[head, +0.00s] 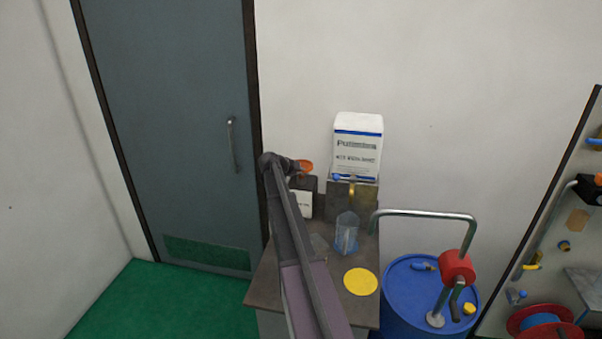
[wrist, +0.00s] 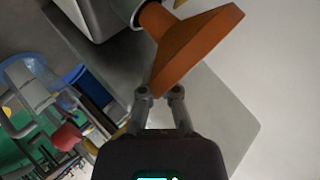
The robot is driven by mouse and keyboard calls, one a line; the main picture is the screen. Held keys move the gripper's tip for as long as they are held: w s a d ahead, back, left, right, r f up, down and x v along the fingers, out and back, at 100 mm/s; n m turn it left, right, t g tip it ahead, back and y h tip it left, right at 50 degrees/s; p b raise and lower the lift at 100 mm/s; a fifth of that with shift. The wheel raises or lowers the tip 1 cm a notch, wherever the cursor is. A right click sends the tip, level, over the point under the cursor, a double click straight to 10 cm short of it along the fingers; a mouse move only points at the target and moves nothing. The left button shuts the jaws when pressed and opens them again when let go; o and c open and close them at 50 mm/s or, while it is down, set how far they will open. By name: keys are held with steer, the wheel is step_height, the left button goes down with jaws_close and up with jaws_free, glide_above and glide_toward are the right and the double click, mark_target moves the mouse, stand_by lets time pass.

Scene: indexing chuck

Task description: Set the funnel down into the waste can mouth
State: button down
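The orange funnel (wrist: 190,45) fills the upper middle of the wrist view; in the head view it is a small orange patch (head: 304,167) above the waste can. My gripper (wrist: 160,92) has its two fingertips on either side of the funnel's rim edge and appears shut on it. The waste can (head: 307,199) is dark with a white label and stands at the back left of the bench, partly behind my arm. In the wrist view the funnel's narrow end meets a grey ring-like part at the top. I cannot tell whether the spout is inside the mouth.
A white box (head: 358,147) stands on a dark block to the can's right. A clear jug (head: 346,235) and a yellow disc (head: 361,282) are on the bench (head: 262,287). A blue drum (head: 397,300) with a bent pipe stands right. The door (head: 175,130) is left.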

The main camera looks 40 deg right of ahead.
steer(key=shift+f+b, duration=1.35)
stand_by(0.6)
steer(key=c, duration=0.7)
jaws_free()
steer(key=shift+s+a+r+m+h+p, duration=0.15)
steer(key=shift+s+a+r+p, duration=0.1)
steer(key=shift+a+r, duration=0.15)
steer(key=shift+s+a+r+m+h+p, duration=0.2)
steer(key=shift+a+r, duration=0.1)
steer(key=shift+a, duration=0.2)
steer(key=s+a+f+n+y, duration=0.3)
steer(key=s+a+n, duration=0.6)
steer(key=a, duration=0.7)
steer(key=s+a+f+n+y, duration=0.3)
steer(key=s+a+n, duration=0.6)
steer(key=a, duration=0.7)
steer(key=s+a+f+n+g+y+b, duration=0.1)
steer(key=s+a+f+n+y, duration=0.3)
steer(key=s+a+n, duration=0.5)
steer(key=shift+s+a+n+y, duration=0.1)
steer(key=shift+a+n+y, duration=0.3)
steer(key=shift+a, duration=1.4)
steer(key=shift+a+n+y, duration=0.1)
steer(key=shift+a+y, duration=0.55)
steer(key=shift+a, duration=1.1)
